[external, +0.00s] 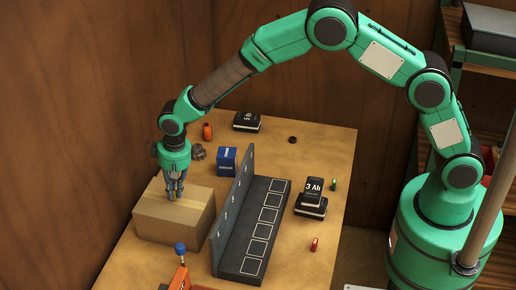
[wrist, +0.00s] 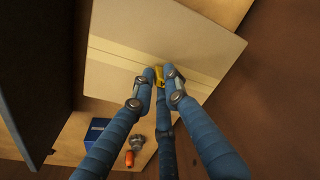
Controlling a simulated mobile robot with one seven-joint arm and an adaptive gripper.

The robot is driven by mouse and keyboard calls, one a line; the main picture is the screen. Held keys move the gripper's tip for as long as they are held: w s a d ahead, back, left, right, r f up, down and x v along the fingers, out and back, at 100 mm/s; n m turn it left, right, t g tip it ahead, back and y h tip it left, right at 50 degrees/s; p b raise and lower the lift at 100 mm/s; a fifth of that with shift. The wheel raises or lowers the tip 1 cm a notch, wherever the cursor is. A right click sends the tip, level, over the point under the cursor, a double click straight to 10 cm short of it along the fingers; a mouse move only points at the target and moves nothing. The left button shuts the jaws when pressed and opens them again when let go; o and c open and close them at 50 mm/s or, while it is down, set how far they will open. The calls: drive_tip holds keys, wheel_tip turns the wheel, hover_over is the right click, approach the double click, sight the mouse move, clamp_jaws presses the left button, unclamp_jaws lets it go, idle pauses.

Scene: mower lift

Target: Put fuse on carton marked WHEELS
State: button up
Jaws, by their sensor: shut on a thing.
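My gripper (external: 174,194) has blue fingers and points down over the top of a closed cardboard carton (external: 160,222) at the left of the table. In the wrist view my gripper (wrist: 161,80) is shut on a small yellow piece, which I take as the fuse (wrist: 159,75). The fingers hide most of it. The carton's taped top (wrist: 200,45) lies right behind the fingertips, and I cannot tell whether the fuse touches it. No WHEELS marking is readable on the carton's visible faces.
A grey upright panel and slotted tray (external: 263,228) stand right of the carton. Beyond are a blue box (external: 226,160), an orange item (external: 207,131), black batteries (external: 312,198), and small green (external: 333,184) and red (external: 314,244) pieces. A blue-capped item (external: 180,248) stands in front.

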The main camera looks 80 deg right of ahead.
drive_tip(key=shift+f, duration=0.15)
drive_tip(key=o, duration=0.7)
drive_tip(key=shift+o, duration=0.2)
wheel_tip(320, 180, up, 12)
drive_tip(key=s, duration=0.1)
drive_tip(key=shift+s, duration=0.25)
drive_tip(key=shift+r, duration=0.2)
idle(0.6)
